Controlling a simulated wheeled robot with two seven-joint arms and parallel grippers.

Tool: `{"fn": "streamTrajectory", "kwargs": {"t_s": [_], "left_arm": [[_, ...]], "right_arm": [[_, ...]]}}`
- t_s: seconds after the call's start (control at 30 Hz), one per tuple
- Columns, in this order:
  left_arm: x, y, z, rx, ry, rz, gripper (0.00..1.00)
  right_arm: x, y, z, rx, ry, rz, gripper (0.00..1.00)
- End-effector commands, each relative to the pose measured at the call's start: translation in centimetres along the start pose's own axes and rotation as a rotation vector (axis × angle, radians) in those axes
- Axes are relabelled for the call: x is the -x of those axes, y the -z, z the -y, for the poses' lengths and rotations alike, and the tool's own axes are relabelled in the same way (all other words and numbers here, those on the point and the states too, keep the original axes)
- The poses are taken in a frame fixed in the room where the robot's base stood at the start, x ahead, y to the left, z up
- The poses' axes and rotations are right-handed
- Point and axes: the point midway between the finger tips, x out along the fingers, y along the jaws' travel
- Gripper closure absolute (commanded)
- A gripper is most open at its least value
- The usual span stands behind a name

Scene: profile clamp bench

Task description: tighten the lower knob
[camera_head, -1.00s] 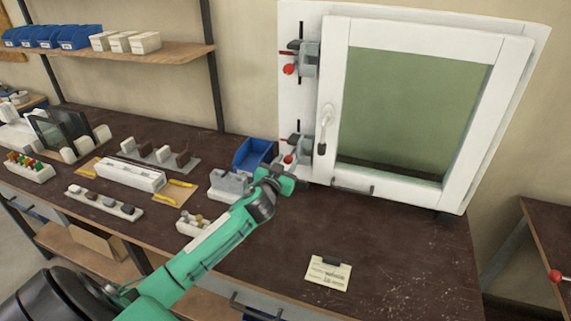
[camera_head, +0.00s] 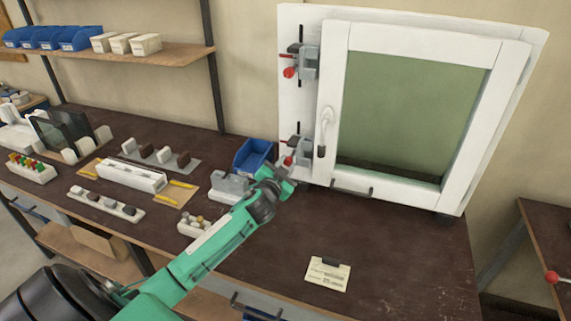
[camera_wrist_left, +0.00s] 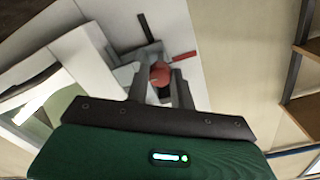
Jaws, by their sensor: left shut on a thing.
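The lower clamp (camera_head: 302,148) sits on the left side of the white window frame (camera_head: 334,100), with its red lower knob (camera_head: 288,160) facing out. My left gripper (camera_head: 287,174) is at this knob. In the left wrist view the round red knob (camera_wrist_left: 160,73) sits between the two grey fingers, which are shut on it. The fingers hide part of the clamp body behind. The right gripper is not in view.
The upper clamp (camera_head: 306,62) with its own red knob (camera_head: 289,72) is higher on the frame. A blue bin (camera_head: 252,155) and a grey fixture (camera_head: 229,187) stand close to my left gripper. A card (camera_head: 328,273) lies on the otherwise clear bench front.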

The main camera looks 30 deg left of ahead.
Motion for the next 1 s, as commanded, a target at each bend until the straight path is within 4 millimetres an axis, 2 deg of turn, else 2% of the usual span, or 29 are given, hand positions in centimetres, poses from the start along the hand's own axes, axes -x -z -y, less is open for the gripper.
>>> {"fn": "streamTrajectory", "kwargs": {"t_s": [0.43, 1.0], "left_arm": [[0.01, 0.16, -0.01, -0.285, -0.002, 0.008, 0.99], [0.0, 0.1, -0.04, -0.355, -0.002, 0.01, 0.99]], "right_arm": [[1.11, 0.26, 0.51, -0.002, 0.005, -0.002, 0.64], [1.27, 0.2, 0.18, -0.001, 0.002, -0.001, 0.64]]}}
